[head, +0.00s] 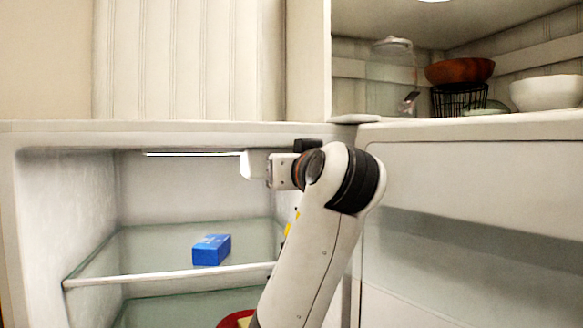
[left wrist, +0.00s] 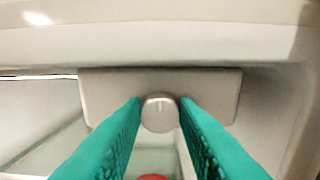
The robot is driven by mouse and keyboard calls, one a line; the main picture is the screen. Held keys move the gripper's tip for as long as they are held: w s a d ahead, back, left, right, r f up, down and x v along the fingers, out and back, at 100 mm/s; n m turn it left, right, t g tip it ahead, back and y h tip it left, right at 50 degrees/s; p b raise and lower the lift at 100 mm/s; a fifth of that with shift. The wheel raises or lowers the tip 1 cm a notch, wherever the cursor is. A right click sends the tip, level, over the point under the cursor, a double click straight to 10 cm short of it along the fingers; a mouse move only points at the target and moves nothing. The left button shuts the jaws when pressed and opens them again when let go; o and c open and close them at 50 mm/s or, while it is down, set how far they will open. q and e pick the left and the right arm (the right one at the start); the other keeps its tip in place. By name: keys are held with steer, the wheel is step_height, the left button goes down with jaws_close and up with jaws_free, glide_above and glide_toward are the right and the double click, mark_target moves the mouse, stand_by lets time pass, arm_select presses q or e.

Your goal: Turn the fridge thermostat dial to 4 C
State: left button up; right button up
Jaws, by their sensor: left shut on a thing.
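The thermostat dial (left wrist: 160,117) is a round grey knob with a pale pointer line, pointing about straight up in the left wrist view. It sits on a wide grey housing (left wrist: 215,88) under the fridge ceiling. No scale numbers are readable. My left gripper (left wrist: 160,103) has its teal fingers on both sides of the dial, shut on it. In the head view a white block beside the ceiling light looks like the housing (head: 256,165); my left wrist and arm hide the dial and fingertips there. My right gripper is in neither view.
A blue box (head: 211,250) stands on the glass shelf (head: 130,250) below. A red item (head: 236,320) is partly visible lower down. The open fridge door (head: 470,220) is at the right. Bowls (head: 460,70) and a glass jar stand on a shelf above.

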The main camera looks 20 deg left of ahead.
arm_select(q)
steer(key=shift+m, duration=0.3)
steer(key=shift+w+d+f+m+b, duration=0.15)
steer(key=shift+m+b, duration=1.95)
steer(key=shift+m, duration=3.7)
steer(key=shift+s+a+f+m+b, duration=0.15)
steer(key=shift+m+b, duration=1.95)
steer(key=shift+m, duration=3.7)
steer(key=shift+w+d, duration=0.1)
steer(key=shift+d, duration=0.05)
steer(key=o, duration=1)
steer(key=shift+d, duration=0.1)
